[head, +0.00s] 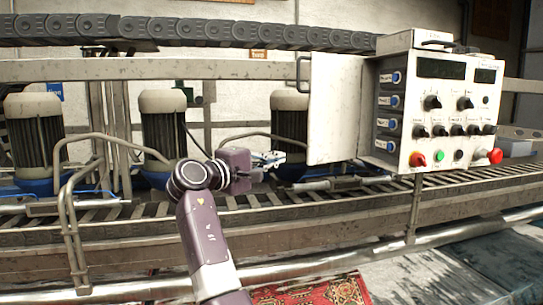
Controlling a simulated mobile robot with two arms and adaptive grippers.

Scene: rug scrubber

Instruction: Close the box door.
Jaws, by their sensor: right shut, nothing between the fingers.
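The control box (429,150) is a worn white cabinet at the right, with knobs, small displays and coloured buttons on its front. Its door (336,112) is a flat pale panel that stands open on the box's left side. A dark handle (301,82) sits on the door's left edge, near the top. My right gripper (278,160) is just left of the door's lower part, below the handle. It is shut and empty; I cannot tell whether it touches the door. My left gripper is not in view.
A roller conveyor (240,207) with metal rails runs below the box. Grey and blue motors (163,130) stand behind it. Curved metal pipes (70,205) rise at the left. A red patterned rug (318,292) lies at the bottom. A dark chain (190,30) crosses the top.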

